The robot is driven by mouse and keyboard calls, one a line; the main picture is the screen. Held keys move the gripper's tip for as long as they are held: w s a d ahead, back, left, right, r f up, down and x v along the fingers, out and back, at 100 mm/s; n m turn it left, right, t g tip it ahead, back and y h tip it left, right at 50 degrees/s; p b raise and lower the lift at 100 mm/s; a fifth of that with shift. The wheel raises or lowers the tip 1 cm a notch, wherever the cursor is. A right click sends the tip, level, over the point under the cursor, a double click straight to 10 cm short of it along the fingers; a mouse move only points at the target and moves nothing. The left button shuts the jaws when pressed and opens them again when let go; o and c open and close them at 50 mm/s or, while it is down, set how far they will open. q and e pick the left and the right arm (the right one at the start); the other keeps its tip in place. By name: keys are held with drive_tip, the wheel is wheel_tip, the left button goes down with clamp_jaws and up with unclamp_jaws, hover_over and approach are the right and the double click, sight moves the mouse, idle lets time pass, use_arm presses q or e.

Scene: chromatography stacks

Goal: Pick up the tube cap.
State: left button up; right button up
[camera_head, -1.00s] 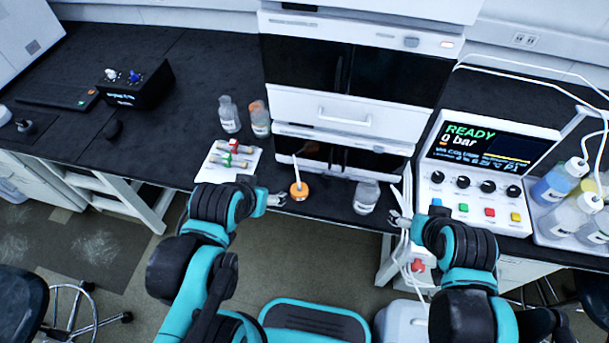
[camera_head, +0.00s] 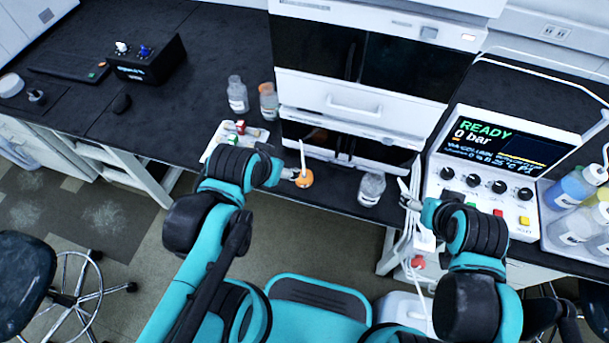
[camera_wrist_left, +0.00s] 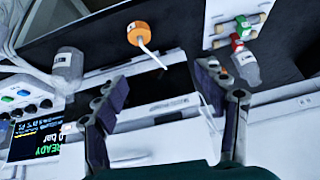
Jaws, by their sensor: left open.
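The tube cap is orange with a thin white tube standing out of it. It sits on the black bench near its front edge in the head view (camera_head: 305,180), and it shows at the top of the left wrist view (camera_wrist_left: 140,34). My left gripper (camera_head: 291,174) is just left of the cap in the head view. In the left wrist view its fingers (camera_wrist_left: 160,86) are spread wide with nothing between them, and the cap lies beyond the fingertips. My right gripper (camera_head: 407,198) is at the bench edge by white cables, too small to tell its jaws.
A clear bottle (camera_head: 371,189) stands right of the cap. A white tray (camera_head: 213,146) with small coloured fittings is partly behind my left arm. Two bottles (camera_head: 237,95) stand further back. The chromatography stack (camera_head: 353,104) rises behind the cap; the control panel (camera_head: 473,213) is at right.

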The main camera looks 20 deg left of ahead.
use_arm(q)
drive_tip(key=m, duration=0.1)
drive_tip(key=m+g+p, duration=0.5)
drive_tip(key=m+g, duration=0.2)
drive_tip(key=m, duration=1.1)
hover_over(304, 171)
drive_tip(key=f, duration=0.6)
drive_tip(key=a+f, duration=0.1)
drive_tip(key=f, duration=0.2)
drive_tip(key=shift+w+f, duration=0.25)
drive_tip(key=shift+f, duration=0.3)
drive_tip(key=f+b, duration=0.1)
drive_tip(key=f, duration=0.1)
drive_tip(key=f+b, duration=0.1)
drive_tip(key=f, duration=0.2)
drive_tip(key=d+f+b, duration=0.1)
drive_tip(key=f, duration=0.1)
drive_tip(key=shift+s+f, duration=0.25)
drive_tip(key=shift+r, duration=0.1)
drive_tip(key=c, duration=1.3)
